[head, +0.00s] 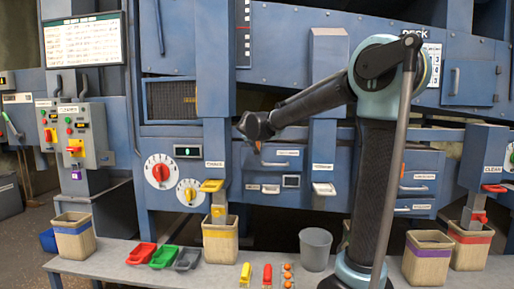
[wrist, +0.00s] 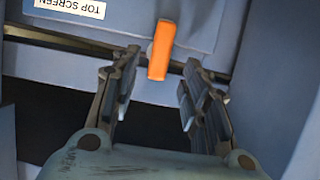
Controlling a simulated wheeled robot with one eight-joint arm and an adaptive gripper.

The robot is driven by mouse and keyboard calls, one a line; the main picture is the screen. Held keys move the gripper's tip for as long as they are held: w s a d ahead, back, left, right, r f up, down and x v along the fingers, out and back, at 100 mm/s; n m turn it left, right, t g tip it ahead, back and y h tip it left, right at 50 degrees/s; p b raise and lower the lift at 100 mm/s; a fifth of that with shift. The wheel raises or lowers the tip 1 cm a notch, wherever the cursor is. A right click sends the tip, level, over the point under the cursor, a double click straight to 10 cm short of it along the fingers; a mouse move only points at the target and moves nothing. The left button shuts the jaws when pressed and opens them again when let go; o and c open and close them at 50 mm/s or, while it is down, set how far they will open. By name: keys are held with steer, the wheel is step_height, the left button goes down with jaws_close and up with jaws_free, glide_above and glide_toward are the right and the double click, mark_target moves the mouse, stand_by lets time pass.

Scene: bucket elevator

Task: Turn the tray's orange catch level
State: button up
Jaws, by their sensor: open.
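The orange catch (wrist: 161,50) is a short bar on the blue tray front (wrist: 225,15), beside the TOP SCREEN label (wrist: 70,8). In the wrist view it stands nearly upright with a slight tilt. My gripper (wrist: 158,70) is open, one finger on each side of the catch in the picture, with clear gaps on both sides. I cannot tell how deep the fingertips reach past it. In the head view my gripper (head: 254,128) is at the tray front, and only a small orange bit of the catch (head: 258,146) shows below it.
A second orange catch (head: 402,170) is on the right, partly beside my arm.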

mark_target(257, 143)
steer(key=x, duration=0.7)
steer(key=shift+w+f, duration=0.1)
steer(key=shift+w, duration=0.2)
jaws_close()
